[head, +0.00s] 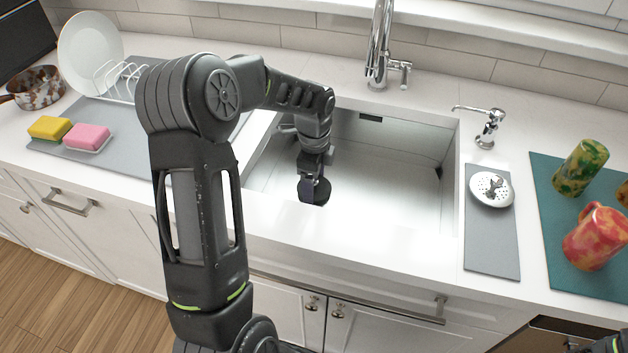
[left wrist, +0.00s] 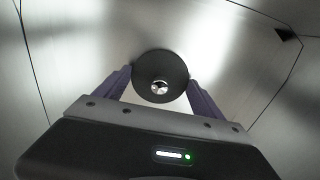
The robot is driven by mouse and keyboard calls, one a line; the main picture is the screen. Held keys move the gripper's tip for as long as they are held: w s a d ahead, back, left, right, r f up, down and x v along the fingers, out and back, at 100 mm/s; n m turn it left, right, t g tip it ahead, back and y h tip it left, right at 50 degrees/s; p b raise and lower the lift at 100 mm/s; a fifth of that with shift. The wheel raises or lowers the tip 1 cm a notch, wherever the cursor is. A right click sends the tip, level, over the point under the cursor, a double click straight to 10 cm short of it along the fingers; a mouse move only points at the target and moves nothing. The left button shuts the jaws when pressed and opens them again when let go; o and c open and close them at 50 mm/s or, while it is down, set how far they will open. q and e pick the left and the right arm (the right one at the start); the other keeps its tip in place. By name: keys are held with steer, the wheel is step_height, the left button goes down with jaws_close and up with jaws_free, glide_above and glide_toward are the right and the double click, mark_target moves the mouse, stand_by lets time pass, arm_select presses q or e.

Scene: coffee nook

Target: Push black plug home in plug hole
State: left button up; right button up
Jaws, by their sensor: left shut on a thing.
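The black plug (left wrist: 146,88) is a round dark disc with a small shiny knob in its middle. It also shows in the head view (head: 322,192), low in the white sink (head: 400,188). My left gripper (left wrist: 160,86) reaches down into the sink, with its purple fingers shut on the plug from both sides. In the head view the left gripper (head: 309,188) partly covers the plug. The plug hole is hidden, and I cannot tell whether the plug is seated in it. A piece of my right arm shows at the bottom right corner; its gripper fingers are not visible.
A chrome faucet (head: 378,50) stands behind the sink and a soap dispenser (head: 489,127) to its right. A strainer (head: 491,189) lies on a grey mat (head: 491,248). Mugs stand on a teal mat (head: 545,195). Sponges (head: 86,137) and a dish rack (head: 118,80) are left.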

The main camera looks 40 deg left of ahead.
arm_select(q)
steer(key=shift+f, duration=0.45)
stand_by(0.6)
steer(key=o, duration=1.3)
steer(key=shift+o, duration=0.2)
steer(key=shift+r, duration=3.9)
